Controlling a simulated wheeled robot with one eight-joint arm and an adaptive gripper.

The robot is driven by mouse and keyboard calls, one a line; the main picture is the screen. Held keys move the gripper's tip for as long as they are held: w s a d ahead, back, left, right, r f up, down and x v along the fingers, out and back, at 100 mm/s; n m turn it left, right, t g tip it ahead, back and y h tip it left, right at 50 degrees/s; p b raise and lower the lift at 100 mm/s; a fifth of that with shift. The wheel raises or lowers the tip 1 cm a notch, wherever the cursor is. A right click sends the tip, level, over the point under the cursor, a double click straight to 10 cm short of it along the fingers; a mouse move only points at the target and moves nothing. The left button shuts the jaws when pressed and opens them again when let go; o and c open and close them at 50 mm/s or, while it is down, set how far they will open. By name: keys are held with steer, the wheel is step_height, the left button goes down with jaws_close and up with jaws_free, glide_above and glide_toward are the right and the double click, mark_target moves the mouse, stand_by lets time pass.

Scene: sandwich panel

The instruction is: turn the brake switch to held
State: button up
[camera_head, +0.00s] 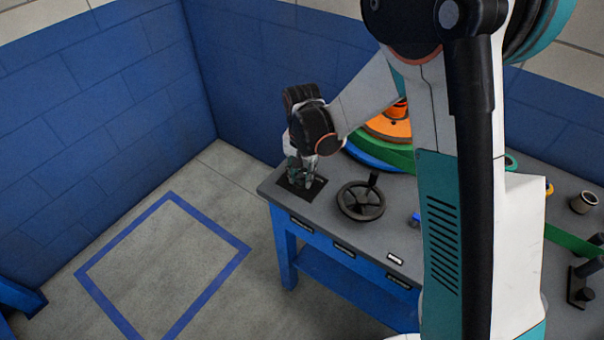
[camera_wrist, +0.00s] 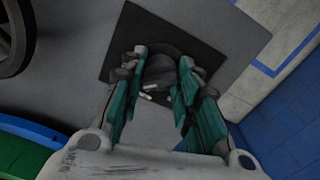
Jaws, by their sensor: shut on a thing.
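The brake switch (camera_wrist: 160,72) is a dark round knob on a black square plate (camera_wrist: 205,35). In the wrist view my gripper (camera_wrist: 163,68) has its two teal fingers on either side of the knob, shut on it. A small pale mark shows near the knob between the fingers. In the head view my gripper (camera_head: 302,175) points down at the black plate (camera_head: 288,190) on the left corner of the bench, and it hides the knob there. I cannot read any switch position labels.
A black handwheel (camera_head: 361,201) stands on the grey bench top (camera_head: 320,217) right of my gripper. Stacked orange, green and blue discs (camera_head: 385,135) sit behind it. A small blue-capped item (camera_head: 414,219) is farther right. Blue walls stand behind and left.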

mark_target(302, 173)
stand_by(0.4)
steer(key=o, duration=1.1)
steer(key=shift+r, duration=0.1)
step_height(302, 173, up, 12)
steer(key=shift+f, duration=0.1)
